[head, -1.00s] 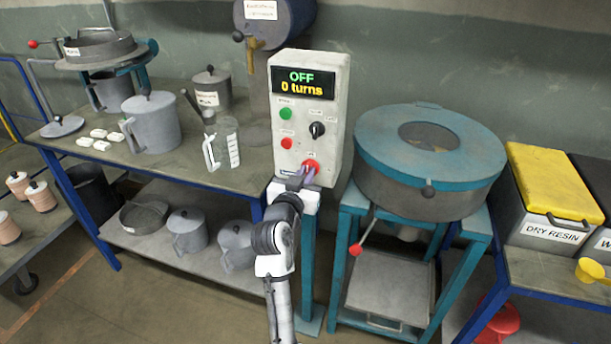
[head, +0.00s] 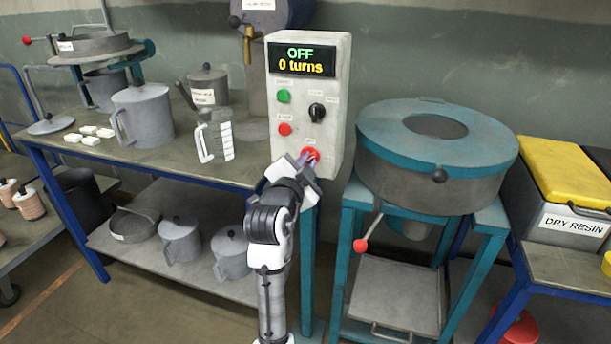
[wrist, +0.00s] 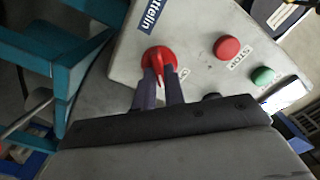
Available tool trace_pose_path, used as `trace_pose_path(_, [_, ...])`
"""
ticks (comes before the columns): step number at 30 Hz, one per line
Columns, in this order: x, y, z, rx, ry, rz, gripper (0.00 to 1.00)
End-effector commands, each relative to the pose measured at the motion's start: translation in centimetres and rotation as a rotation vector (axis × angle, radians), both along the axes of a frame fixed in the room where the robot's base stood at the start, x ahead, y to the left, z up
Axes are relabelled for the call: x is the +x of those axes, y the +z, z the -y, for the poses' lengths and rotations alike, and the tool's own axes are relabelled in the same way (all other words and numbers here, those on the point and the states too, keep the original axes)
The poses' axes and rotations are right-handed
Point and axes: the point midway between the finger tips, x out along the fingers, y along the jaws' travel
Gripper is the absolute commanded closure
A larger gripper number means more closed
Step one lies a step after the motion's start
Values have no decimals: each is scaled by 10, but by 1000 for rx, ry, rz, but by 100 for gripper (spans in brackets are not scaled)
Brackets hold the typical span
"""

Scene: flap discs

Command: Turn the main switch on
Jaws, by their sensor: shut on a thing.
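The control box (head: 338,140) is a pale grey panel; its display (head: 303,61) reads "OFF" and "0 turns". The red main switch (head: 311,155) sits low on the panel, and in the wrist view the red rotary switch (wrist: 159,60) has a raised red handle. My gripper (head: 306,160) is at this switch, also seen in the wrist view (wrist: 162,78), with its two fingers shut on the handle from either side. A green button (head: 284,96), a red button (head: 285,129) and a black selector knob (head: 316,113) are higher on the panel.
A teal-lidded round machine (head: 435,150) with a red-knobbed lever (head: 360,245) stands right of the box. A bench (head: 190,165) with grey jugs and a clear measuring jug (head: 215,140) is at left. A yellow-lidded bin (head: 565,170) stands far right.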

Motion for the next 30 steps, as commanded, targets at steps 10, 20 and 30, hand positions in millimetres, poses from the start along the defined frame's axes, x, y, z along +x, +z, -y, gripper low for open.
trace_pose_path(10, [0, -5, 0, 315, 1, 104, 100])
trace_pose_path(20, [0, -5, 1, 563, 0, 184, 100])
trace_pose_path(30, [0, -4, 2, 697, -1, 227, 100])
